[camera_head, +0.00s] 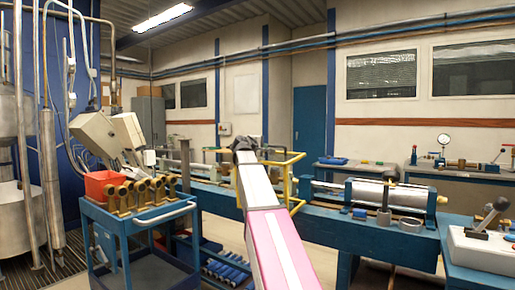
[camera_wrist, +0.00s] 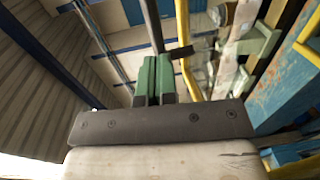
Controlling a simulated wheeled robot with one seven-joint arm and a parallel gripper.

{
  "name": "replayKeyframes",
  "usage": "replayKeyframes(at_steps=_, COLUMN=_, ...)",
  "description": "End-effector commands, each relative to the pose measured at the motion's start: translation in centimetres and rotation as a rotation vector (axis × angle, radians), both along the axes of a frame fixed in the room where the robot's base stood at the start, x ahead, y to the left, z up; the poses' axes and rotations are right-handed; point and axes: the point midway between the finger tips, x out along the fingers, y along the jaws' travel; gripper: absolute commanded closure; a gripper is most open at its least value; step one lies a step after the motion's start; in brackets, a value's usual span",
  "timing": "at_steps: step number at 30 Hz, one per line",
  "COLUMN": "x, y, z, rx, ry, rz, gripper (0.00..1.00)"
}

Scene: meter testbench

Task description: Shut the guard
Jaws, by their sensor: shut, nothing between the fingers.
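A yellow tubular frame (camera_head: 297,172), which looks like the guard, stands on the blue bench (camera_head: 335,222) behind the end of my arm in the head view. Part of it is hidden by my arm, and I cannot tell how far it is open. In the wrist view, a yellow bar (camera_wrist: 187,72) runs just right of my fingertips, and a thicker one (camera_wrist: 297,42) is at the upper right. My gripper (camera_wrist: 153,72) has its two green fingers together with nothing between them. I cannot tell whether they touch the near bar.
A blue cart (camera_head: 150,222) with brass fittings (camera_head: 142,192) and a red bin (camera_head: 102,186) stands to the left. A metal cylinder (camera_head: 390,194) lies on the bench to the right. A white box with a lever (camera_head: 482,250) is at the lower right.

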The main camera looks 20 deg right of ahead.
Motion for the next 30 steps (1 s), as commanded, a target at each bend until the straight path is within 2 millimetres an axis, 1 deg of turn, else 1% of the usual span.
replayKeyframes(at_steps=1, x=0.6, y=-0.7, z=0.0, rx=0.001, ry=0.001, rz=-0.002, gripper=1.00)
replayKeyframes(at_steps=6, x=1.4, y=-1.7, z=-0.2, rx=0.001, ry=0.001, rz=0.000, gripper=1.00)
replayKeyframes(at_steps=23, x=1.8, y=-2.2, z=-0.1, rx=0.008, ry=0.005, rz=-0.001, gripper=1.00)
replayKeyframes(at_steps=26, x=2.3, y=-2.8, z=0.3, rx=0.026, ry=0.019, rz=-0.002, gripper=1.00)
replayKeyframes(at_steps=30, x=3.7, y=-4.4, z=0.9, rx=0.075, ry=0.056, rz=-0.002, gripper=1.00)
